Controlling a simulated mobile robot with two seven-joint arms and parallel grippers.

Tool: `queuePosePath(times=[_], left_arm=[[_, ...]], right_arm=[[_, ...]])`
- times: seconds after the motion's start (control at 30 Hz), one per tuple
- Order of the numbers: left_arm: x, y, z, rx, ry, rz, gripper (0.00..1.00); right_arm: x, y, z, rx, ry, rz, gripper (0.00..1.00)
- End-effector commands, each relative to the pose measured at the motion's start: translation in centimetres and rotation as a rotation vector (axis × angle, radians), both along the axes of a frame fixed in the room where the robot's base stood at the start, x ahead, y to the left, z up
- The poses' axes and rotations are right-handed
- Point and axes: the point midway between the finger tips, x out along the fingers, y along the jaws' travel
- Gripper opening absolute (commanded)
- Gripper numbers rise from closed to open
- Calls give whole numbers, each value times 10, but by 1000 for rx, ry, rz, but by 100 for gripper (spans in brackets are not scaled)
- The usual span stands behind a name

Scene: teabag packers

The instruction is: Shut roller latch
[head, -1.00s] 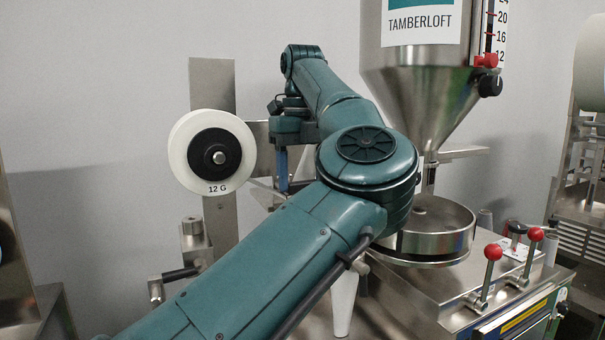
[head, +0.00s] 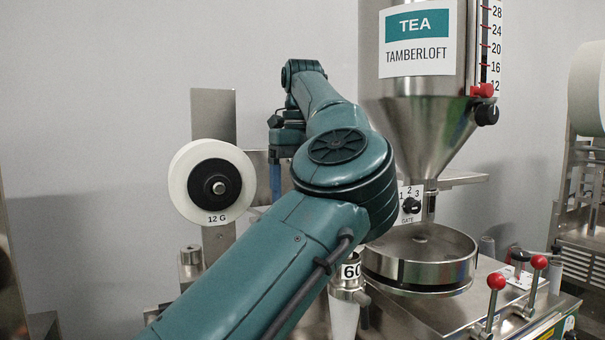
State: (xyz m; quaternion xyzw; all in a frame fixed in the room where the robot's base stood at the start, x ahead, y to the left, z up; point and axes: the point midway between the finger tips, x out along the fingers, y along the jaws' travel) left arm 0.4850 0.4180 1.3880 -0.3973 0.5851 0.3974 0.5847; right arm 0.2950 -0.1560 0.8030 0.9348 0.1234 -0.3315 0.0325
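My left arm reaches in from the bottom and bends back toward the wall. Its gripper (head: 275,182) is right of the white paper roll (head: 179,183) labelled 12 G, in front of the metal bracket behind. Only a blue finger part shows clearly, and the arm hides much of the rest, so I cannot tell whether it is open or shut. I cannot make out the roller latch for certain. A small metal cylinder (head: 191,258) stands below the roll, and the area right of it is behind my arm. My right gripper is out of view.
A steel hopper (head: 425,110) labelled TEA stands above a round metal pan (head: 420,258), close right of my arm. A gate dial (head: 411,205) sits behind the elbow. Red-knobbed levers (head: 496,282) stand at the right. The wall left of the roll is clear.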

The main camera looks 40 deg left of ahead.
Motion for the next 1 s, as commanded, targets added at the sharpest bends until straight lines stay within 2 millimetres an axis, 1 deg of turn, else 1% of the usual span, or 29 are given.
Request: queuePosePath(times=[0.03, 0.1, 0.37, 0.53, 1.0], left_arm=[[0, 1, 11, -4, -5, -4, 80], [0, 0, 24, -2, -8, -4, 80], [0, 0, 41, -2, 0, -1, 80], [0, 0, 45, 0, 0, 1, 80], [0, 0, 44, 0, 0, 1, 80]], right_arm=[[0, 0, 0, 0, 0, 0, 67], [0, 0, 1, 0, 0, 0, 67], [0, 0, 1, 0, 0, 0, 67], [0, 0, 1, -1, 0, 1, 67], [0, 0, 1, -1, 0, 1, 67]])
